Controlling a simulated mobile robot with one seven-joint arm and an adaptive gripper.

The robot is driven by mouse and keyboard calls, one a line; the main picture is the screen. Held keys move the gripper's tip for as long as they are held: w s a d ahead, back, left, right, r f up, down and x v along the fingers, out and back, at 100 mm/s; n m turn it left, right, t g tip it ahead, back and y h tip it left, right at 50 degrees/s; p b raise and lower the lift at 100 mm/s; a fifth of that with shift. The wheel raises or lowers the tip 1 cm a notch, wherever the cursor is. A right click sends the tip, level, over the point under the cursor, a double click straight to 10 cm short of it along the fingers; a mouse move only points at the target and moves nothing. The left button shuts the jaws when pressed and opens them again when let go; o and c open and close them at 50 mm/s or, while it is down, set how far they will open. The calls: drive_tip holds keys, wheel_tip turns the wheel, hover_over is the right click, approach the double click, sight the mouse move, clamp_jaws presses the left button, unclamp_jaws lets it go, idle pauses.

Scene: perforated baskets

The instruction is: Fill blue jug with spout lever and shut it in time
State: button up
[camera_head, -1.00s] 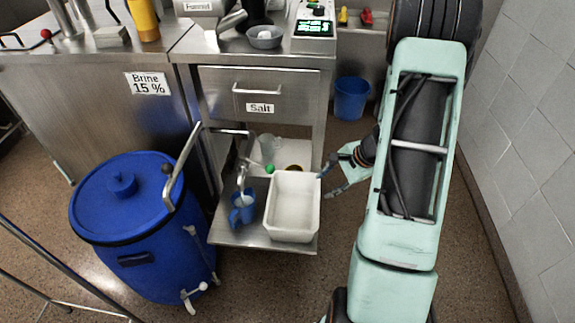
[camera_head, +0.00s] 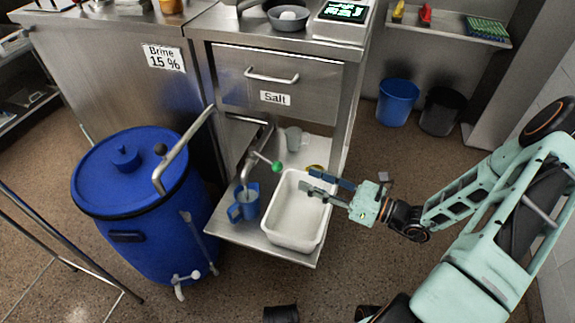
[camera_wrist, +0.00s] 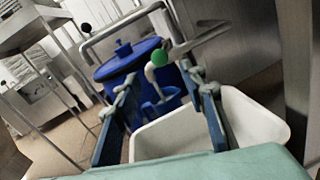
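The blue jug (camera_head: 250,207) stands upright on the steel shelf under the spout (camera_head: 246,172); it also shows in the wrist view (camera_wrist: 163,106). I cannot tell how full it is or whether liquid is running. The spout lever ends in a green ball (camera_head: 277,167), which points to the right of the spout; the ball (camera_wrist: 157,57) shows large in the wrist view. My gripper (camera_head: 306,179) is open and empty over the right side of the white tub, right of the green ball and apart from it. Its fingers (camera_wrist: 158,88) frame the jug in the wrist view.
The white tub (camera_head: 317,222) stands right of the jug on the shelf (camera_head: 285,253). A clear cup (camera_head: 294,138) stands behind. A large blue barrel (camera_head: 145,235) with a bent handle is at the left. The salt drawer (camera_head: 268,80) is above. Blue (camera_head: 397,100) and black bins stand behind right.

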sight(278, 166)
drive_tip(key=b+x, duration=0.2)
drive_tip(key=x, duration=0.8)
drive_tip(key=shift+w+a, duration=0.15)
drive_tip(key=shift+a, duration=0.15)
drive_tip(key=shift+c, duration=0.7)
clamp_jaws()
